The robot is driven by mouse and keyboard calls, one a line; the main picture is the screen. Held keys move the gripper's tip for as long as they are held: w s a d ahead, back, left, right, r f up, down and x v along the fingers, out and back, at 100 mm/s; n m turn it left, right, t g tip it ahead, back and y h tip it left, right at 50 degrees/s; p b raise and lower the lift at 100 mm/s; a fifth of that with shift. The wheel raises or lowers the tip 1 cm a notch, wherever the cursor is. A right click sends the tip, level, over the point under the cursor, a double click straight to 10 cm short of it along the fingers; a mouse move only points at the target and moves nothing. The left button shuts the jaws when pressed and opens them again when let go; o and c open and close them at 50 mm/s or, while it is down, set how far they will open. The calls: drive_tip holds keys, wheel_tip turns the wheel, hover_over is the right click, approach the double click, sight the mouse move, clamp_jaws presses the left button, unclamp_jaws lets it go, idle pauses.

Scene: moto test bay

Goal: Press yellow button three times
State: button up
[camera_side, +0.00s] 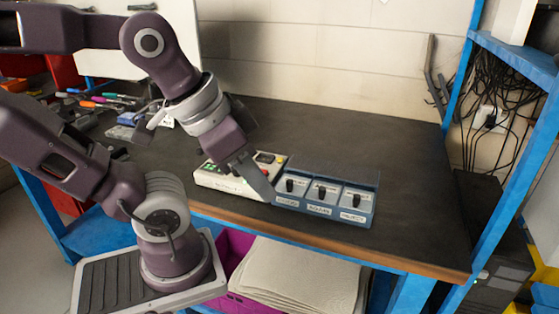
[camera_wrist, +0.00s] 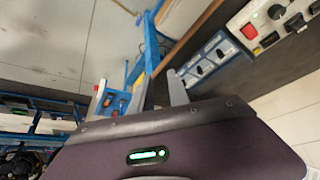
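Whether a fingertip touches the box cannot be told. In the wrist view my gripper (camera_wrist: 138,78) shows two grey fingers apart with nothing between them.
A blue box (camera_side: 321,211) with three black switches stands directly right of the control box. Pens and tools (camera_side: 100,103) lie at the bench's left. The bench (camera_side: 420,190) is bare at the right. A blue upright (camera_side: 497,165) and cables (camera_side: 495,90) stand beyond it.

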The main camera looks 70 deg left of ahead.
clamp_jaws()
idle(1.4)
